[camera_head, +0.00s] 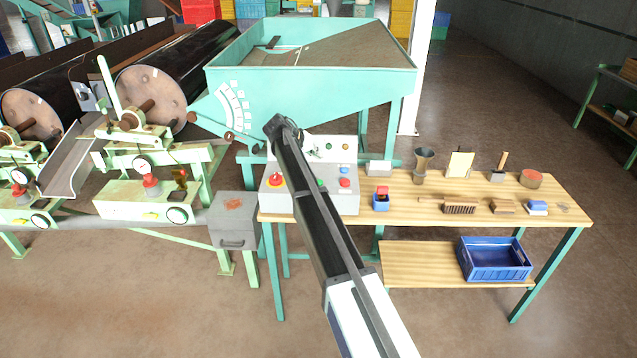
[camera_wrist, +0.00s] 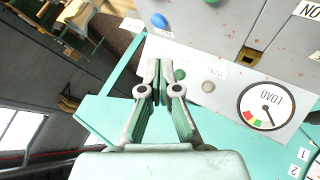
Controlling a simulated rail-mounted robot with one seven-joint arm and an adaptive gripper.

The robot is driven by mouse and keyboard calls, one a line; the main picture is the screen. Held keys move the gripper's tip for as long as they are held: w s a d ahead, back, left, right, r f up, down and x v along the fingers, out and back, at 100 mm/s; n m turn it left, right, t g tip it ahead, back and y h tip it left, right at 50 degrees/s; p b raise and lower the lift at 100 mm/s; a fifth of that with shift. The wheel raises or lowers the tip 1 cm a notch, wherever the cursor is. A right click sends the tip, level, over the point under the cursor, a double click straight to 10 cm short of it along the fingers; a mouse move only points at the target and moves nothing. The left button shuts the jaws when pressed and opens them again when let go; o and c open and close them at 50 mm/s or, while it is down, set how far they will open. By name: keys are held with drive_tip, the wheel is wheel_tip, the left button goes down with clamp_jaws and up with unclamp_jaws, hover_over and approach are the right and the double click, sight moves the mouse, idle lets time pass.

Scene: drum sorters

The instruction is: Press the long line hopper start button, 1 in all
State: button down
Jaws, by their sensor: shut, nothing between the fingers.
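A grey control box (camera_head: 313,198) stands on the left end of the wooden bench, with an upright white panel (camera_head: 340,154) behind it. In the wrist view, the panel carries a green button (camera_wrist: 180,74), a pale grey button (camera_wrist: 208,86) and a dial marked LOAD (camera_wrist: 264,106), seen upside down. My gripper (camera_wrist: 158,68) is shut and empty, its tips close beside the green button; contact cannot be told. A blue button (camera_wrist: 160,20) and another green button (camera_wrist: 212,1) show on the box. I cannot read which button is the start button.
A teal hopper (camera_head: 310,82) rises behind the panel. A red emergency button (camera_head: 275,181) is on the box's left. A blue-and-red block (camera_head: 381,199), brushes and a funnel (camera_head: 423,164) stand on the bench (camera_head: 400,215). A blue crate (camera_head: 493,259) sits on the lower shelf.

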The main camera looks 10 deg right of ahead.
drive_tip(key=b, duration=0.2)
approach(322, 180)
drive_tip(key=w+d, duration=0.1)
drive_tip(key=d+f, duration=0.1)
drive_tip(key=w+d+f, duration=0.1)
drive_tip(key=d, duration=0.1)
drive_tip(key=shift+w+d, duration=0.15)
drive_tip(key=shift+w, duration=0.2)
drive_tip(key=shift+f+b, duration=0.3)
drive_tip(key=shift+f, duration=0.15)
drive_tip(key=shift+f, duration=0.1)
idle(0.6)
drive_tip(key=shift+f+b, duration=0.35)
drive_tip(key=shift+b, duration=0.05)
drive_tip(key=shift+f+b, duration=0.4)
drive_tip(key=shift+f, duration=0.1)
idle(0.7)
idle(0.4)
drive_tip(key=shift+r, duration=0.95)
drive_tip(key=shift+r, duration=0.1)
